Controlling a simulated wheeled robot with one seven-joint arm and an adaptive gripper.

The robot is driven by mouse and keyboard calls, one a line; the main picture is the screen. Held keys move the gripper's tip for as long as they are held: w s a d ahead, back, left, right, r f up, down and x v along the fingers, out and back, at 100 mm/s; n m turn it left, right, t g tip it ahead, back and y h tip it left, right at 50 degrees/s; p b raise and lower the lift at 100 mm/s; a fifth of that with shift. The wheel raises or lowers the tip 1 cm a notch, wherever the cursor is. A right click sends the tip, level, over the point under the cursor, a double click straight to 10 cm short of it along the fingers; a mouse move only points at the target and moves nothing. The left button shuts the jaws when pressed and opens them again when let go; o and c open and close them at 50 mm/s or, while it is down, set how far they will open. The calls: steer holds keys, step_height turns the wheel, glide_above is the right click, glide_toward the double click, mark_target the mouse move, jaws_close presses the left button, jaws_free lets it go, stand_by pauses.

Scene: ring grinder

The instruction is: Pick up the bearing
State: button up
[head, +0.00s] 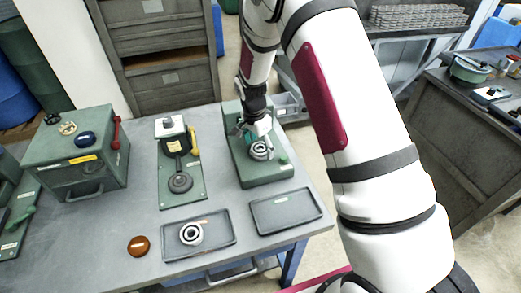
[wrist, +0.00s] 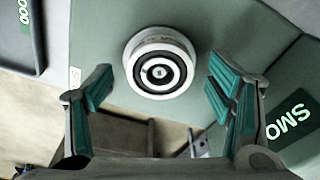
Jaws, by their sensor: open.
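A round pale bearing with dark rings (head: 262,151) sits on the green machine (head: 268,175) at the right of the table. In the wrist view the bearing (wrist: 160,62) lies ahead of the gap between my fingers, near its middle. My gripper (head: 254,138) is over the machine, pointing down at the bearing. In the wrist view my gripper (wrist: 163,88) is open and empty, one teal-padded finger on each side, with no visible contact with the bearing. The exact height above it is unclear. A second, similar bearing (head: 191,233) lies in the left front tray (head: 215,246).
An empty dark tray (head: 286,210) lies at the right front. A brown disc (head: 139,245) lies left of the left tray. A small press (head: 180,184) and a green box (head: 75,165) stand to the left.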

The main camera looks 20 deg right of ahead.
steer(key=c, duration=1.6)
steer(key=shift+r, duration=0.1)
